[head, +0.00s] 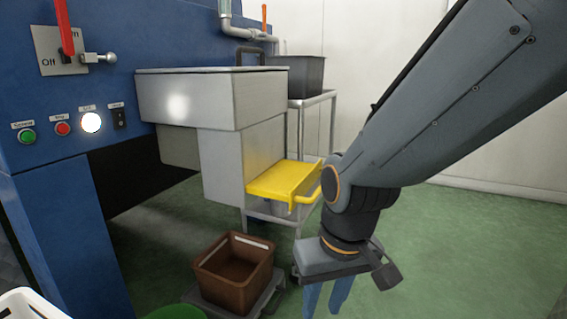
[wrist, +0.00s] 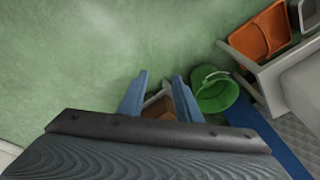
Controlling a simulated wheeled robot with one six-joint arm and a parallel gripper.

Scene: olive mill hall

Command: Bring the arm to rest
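My arm reaches in from the upper right of the head view, bent at the elbow, with my gripper (head: 326,300) pointing down over the green floor. In the wrist view my gripper (wrist: 158,80) shows two blue fingers set apart, with a clear gap between them. They are open and hold nothing. Part of a brown object (wrist: 158,106) shows beyond and between the fingers, well below them. The head view cuts off the lower ends of the fingers.
A brown crate (head: 233,278) stands on a low grey base left of my gripper. A yellow tray (head: 282,180) juts from the steel machine (head: 215,100) behind. A green bucket (wrist: 215,92) and an orange container (wrist: 258,35) stand right in the wrist view. Green floor is free on the right.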

